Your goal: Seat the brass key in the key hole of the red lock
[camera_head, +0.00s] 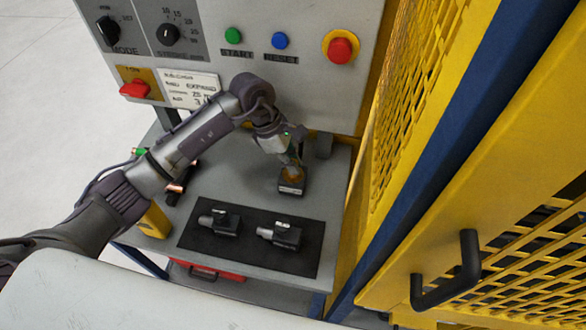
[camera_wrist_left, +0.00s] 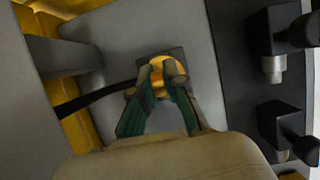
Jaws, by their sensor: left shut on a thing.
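My left gripper (camera_head: 292,165) is shut on a rounded brass-yellow piece, which looks like the head of the brass key (camera_wrist_left: 160,66). The piece is at the top of a small dark block with a white label (camera_head: 291,187) on the grey table. Its lower part is hidden, so I cannot tell whether it is in the block or just above it. In the left wrist view both fingertips (camera_wrist_left: 166,76) touch its sides. A red part on a yellow plate (camera_head: 134,89), likely the red lock, is on the panel at upper left. Its key hole cannot be made out. My right gripper is not in view.
A dark mat (camera_head: 252,260) with two dark fittings (camera_head: 224,221) (camera_head: 287,235) lies in front of the block. A yellow block (camera_head: 154,221) stands at the left table edge. The control panel (camera_head: 290,85) rises behind. Yellow mesh guarding (camera_head: 425,100) bounds the right.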

